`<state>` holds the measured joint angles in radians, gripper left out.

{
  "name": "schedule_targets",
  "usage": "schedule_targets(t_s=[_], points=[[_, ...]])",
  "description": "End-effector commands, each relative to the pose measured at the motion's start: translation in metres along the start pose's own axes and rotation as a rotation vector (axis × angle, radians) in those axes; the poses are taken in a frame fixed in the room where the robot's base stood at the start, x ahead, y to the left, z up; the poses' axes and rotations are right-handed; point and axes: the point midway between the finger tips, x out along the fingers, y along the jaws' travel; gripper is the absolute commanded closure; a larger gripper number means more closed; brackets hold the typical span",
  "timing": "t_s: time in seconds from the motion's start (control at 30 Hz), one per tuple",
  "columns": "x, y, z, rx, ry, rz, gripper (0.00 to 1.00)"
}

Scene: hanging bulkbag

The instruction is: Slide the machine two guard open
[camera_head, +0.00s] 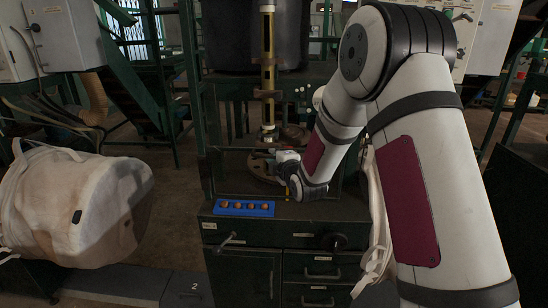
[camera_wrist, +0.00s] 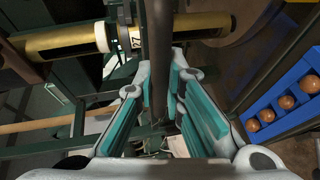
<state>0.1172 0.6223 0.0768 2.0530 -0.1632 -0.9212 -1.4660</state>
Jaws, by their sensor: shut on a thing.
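My gripper (camera_head: 281,163) is at the front of the machine, above the dark cabinet top, at the end of my arm, which reaches in from the right. In the wrist view my gripper (camera_wrist: 161,78) has its teal-padded fingers on both sides of a dark upright bar (camera_wrist: 160,40) and is shut on it. The bar seems to be part of the machine two guard; its outline is hard to make out against the dark machine. In the head view my arm hides part of the guard's right side.
A blue tray (camera_head: 222,208) with several brown balls lies on the cabinet top (camera_head: 290,211), left of my gripper. A yellow column (camera_head: 268,50) stands behind. A white bulk bag (camera_head: 75,205) hangs at the left. A black knob (camera_head: 333,241) sticks out of the cabinet front.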

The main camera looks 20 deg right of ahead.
Motion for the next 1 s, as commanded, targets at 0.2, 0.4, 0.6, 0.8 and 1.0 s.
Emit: schedule_targets(t_s=[0.2, 0.4, 0.6, 0.8, 1.0], points=[[-0.001, 0.006, -0.001, 0.001, 0.0, 0.001, 1.0], [-0.008, 0.038, -0.003, 0.001, 0.0, 0.007, 1.0], [-0.019, 0.099, -0.008, 0.0, 0.001, 0.01, 1.0], [-0.033, 0.169, -0.013, 0.0, 0.0, 0.009, 1.0], [-0.046, 0.24, -0.019, 0.0, 0.001, 0.009, 1.0]])
